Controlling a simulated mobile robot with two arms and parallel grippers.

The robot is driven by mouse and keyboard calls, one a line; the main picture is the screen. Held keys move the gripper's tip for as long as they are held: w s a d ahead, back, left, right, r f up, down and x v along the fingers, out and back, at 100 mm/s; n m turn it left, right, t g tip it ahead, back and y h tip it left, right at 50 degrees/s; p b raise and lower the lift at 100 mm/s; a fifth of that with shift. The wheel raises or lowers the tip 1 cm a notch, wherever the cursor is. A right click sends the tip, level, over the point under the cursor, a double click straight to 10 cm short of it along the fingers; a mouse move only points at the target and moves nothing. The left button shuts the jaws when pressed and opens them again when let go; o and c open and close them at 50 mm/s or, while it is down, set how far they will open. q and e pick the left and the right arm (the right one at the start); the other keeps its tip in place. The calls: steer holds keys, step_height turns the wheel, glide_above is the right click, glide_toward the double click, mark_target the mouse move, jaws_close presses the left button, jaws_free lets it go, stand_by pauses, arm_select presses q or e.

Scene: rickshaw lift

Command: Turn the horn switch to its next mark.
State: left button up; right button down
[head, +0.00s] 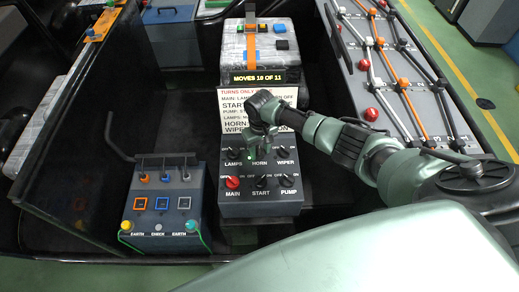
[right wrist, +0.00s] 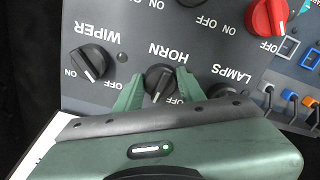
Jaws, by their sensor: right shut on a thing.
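The horn switch is a round black knob (right wrist: 159,78) below the HORN label in the right wrist view, on a grey switch panel (head: 260,210). My right gripper (right wrist: 158,90) is shut on it, with a green finger on each side. In the head view my right gripper (head: 258,146) reaches down over the HORN position and largely hides the knob. Which mark the knob points to is hard to tell. My left gripper is not in view.
The wiper knob (right wrist: 88,62) and lamps knob (right wrist: 221,91) flank the horn knob closely. A red main knob (head: 232,182) sits in the front row. A sign (head: 232,100) stands behind the panel; a display (head: 262,77) above it reads "MOVES 10 OF 11". A box with coloured sockets (head: 160,218) stands left.

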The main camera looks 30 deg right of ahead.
mark_target(261, 150)
steer(key=n, duration=0.5)
steer(key=shift+d+n, duration=0.1)
steer(key=shift+n, duration=0.2)
steer(key=n, duration=0.4)
steer(key=shift+w+d+n, duration=0.1)
steer(key=shift+w+n, duration=0.05)
steer(key=shift+n, duration=0.15)
steer(key=shift+r, duration=0.1)
steer(key=c, duration=0.9)
jaws_free()
steer(key=shift+o, duration=0.2)
step_height(261, 150, up, 8)
steer(key=shift+f+b, duration=0.1)
steer(key=shift+b, duration=0.4)
